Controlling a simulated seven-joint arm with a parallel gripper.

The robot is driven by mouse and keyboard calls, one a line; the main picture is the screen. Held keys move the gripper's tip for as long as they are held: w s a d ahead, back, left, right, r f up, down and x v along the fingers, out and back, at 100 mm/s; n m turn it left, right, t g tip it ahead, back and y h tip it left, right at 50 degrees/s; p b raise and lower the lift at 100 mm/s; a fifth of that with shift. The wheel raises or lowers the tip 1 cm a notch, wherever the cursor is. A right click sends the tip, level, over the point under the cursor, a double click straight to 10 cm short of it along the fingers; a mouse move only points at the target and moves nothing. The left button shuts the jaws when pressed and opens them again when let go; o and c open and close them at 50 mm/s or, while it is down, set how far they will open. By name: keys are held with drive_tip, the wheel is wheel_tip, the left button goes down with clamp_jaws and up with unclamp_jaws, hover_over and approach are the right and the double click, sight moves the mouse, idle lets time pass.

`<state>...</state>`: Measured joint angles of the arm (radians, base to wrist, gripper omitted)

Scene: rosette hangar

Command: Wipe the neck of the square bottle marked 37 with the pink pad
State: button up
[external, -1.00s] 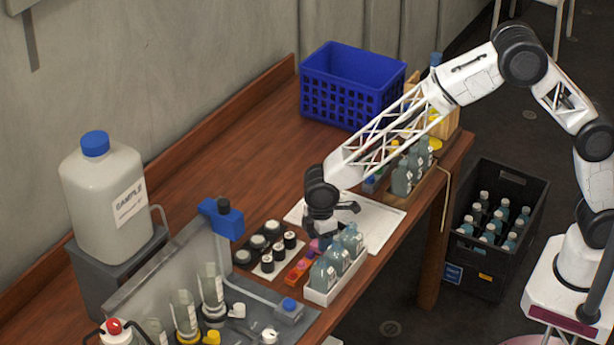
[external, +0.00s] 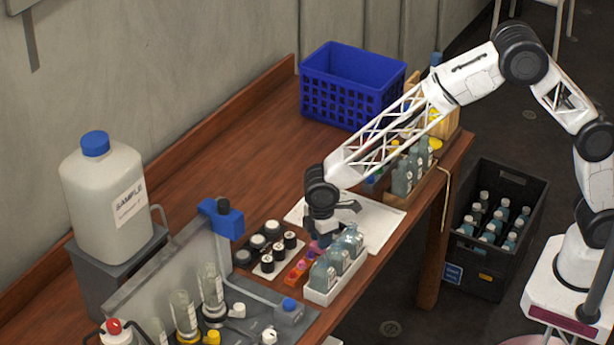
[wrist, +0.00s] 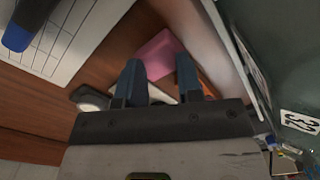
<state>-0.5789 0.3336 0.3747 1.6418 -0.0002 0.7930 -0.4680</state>
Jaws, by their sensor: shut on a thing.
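In the wrist view, the pink pad (wrist: 161,50) shows between and beyond the two dark fingertips (wrist: 160,72). My gripper is shut on it. A grey-green bottle (wrist: 292,75) is close at the right of the wrist view, apart from the pad. Its label (wrist: 299,122) carries a two-digit number starting with 3; the second digit is unclear. In the external view the gripper partly hides the pad and the nearby bottles.
A white sheet (external: 380,222) lies behind. More bottles (external: 402,176) stand farther back. A blue basket (external: 345,90) is at the rear, and the left-middle bench is clear.

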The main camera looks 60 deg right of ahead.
drive_tip(key=shift+s+d+f, duration=0.2)
drive_tip(key=shift+s+f, duration=0.05)
drive_tip(key=shift+f, duration=0.1)
clamp_jaws()
drive_tip(key=shift+w+a+r, duration=0.1)
drive_tip(key=shift+w+r, duration=0.05)
drive_tip(key=shift+r, duration=0.75)
drive_tip(key=shift+w+a+r, duration=0.1)
drive_tip(key=shift+r, duration=0.75)
drive_tip(key=shift+c, duration=0.5)
unclamp_jaws()
drive_tip(key=o, duration=0.9)
drive_tip(key=shift+r, duration=0.2)
drive_tip(key=shift+r, duration=2.85)
drive_tip(key=shift+d, duration=0.1)
